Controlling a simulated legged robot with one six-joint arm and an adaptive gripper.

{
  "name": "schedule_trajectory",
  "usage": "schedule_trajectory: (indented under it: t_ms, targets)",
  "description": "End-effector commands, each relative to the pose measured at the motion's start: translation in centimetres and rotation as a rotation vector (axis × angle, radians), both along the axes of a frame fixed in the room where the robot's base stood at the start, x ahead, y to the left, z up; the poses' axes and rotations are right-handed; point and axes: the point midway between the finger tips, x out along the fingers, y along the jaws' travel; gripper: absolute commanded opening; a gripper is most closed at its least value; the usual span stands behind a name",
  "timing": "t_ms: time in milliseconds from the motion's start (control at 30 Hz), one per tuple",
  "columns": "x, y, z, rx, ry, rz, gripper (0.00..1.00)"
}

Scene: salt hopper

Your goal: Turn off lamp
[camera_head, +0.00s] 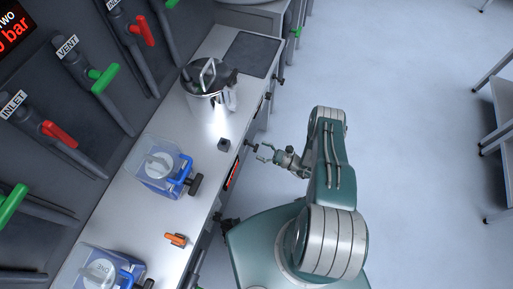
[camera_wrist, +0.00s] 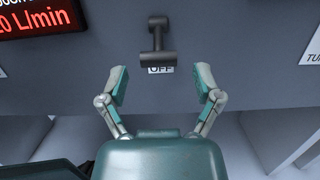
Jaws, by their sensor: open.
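A dark T-shaped handle (camera_wrist: 156,36) sticks out from the grey front panel in the wrist view. Its crossbar partly covers a white label reading "OFF" (camera_wrist: 160,70). My gripper (camera_wrist: 161,76) is open, with one finger on each side below the handle, and nothing is between the fingers. In the head view my gripper (camera_head: 265,153) is beside the counter's front edge, close to a small dark handle (camera_head: 251,145). A bright glow (camera_head: 220,117) lies on the counter below the metal hopper (camera_head: 208,82); the lamp itself is hard to make out.
A red-lettered display (camera_wrist: 40,18) is left of the handle. The counter (camera_head: 205,165) holds two clear boxes with blue parts (camera_head: 160,168), (camera_head: 100,272), an orange item (camera_head: 176,240) and a dark block (camera_head: 224,145). Valves line the wall.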

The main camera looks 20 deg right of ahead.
Motion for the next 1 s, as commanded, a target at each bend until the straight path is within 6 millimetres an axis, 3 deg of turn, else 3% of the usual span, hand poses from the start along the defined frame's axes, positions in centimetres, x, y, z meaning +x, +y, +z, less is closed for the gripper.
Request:
schedule_trajectory:
  t_ms: [200,433,1000]
  targets:
    - [-2.5,-3.6,-0.9,-0.001,0.001,-0.007,0.83]
    - [-4.6,-6.4,-1.6,0.0,0.001,-0.003,0.83]
    - [-5.2,-7.3,-1.8,0.0,0.001,0.0,0.83]
